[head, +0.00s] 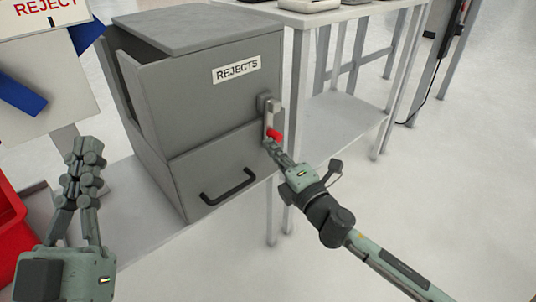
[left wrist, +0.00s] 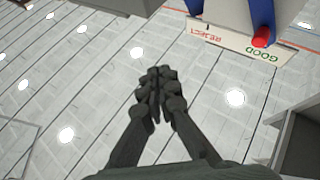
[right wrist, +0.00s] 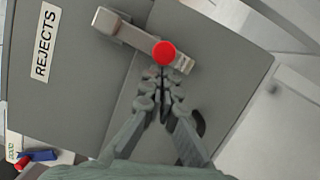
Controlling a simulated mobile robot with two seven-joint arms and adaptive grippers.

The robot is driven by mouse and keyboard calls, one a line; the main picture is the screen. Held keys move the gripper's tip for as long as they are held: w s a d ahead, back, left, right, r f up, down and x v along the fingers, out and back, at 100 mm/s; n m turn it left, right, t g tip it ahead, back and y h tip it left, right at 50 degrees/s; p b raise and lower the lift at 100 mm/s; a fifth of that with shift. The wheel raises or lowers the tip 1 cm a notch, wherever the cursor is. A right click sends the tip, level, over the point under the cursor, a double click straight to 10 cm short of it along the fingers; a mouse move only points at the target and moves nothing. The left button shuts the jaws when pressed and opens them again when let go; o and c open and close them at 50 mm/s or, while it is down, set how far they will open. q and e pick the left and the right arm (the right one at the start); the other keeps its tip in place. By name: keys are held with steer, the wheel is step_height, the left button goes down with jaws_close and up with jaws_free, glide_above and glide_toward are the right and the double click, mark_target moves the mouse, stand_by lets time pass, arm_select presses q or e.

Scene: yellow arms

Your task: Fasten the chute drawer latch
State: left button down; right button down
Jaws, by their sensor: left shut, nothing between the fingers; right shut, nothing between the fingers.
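The grey chute box (head: 150,85) labelled REJECTS has a closed-looking drawer (head: 220,165) with a black handle (head: 228,187) below. The latch (head: 268,105) is at the right of its front: a light lever with a red knob (head: 274,134). In the right wrist view the lever (right wrist: 140,37) crosses the seam onto the drawer, its end near a small bracket (right wrist: 183,63); I cannot tell whether it is fully seated. My right gripper (right wrist: 163,82) is shut and empty, its tips just below the red knob (right wrist: 164,53). My left gripper (head: 85,152) is shut and empty, left of the box.
A white table (head: 345,105) with trays stands right of the box. A red bin (head: 10,235) is at the lower left, below a REJECT sign board (head: 40,100) with blue parts. The floor at the lower right is clear apart from my right arm.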

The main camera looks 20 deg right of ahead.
arm_select(q)
steer(key=shift+s+a+r+t+h+b, duration=0.25)
steer(key=shift+s+a+r+t, duration=0.1)
steer(key=shift+r+t, duration=0.2)
steer(key=shift+s+a+r+t+h+b, duration=0.2)
steer(key=shift+s+r+t, duration=0.15)
steer(key=shift+r+t, duration=0.2)
arm_select(e)
steer(key=shift+w+d+f+n, duration=0.15)
steer(key=shift+d+n, duration=0.3)
steer(key=shift+n, duration=0.25)
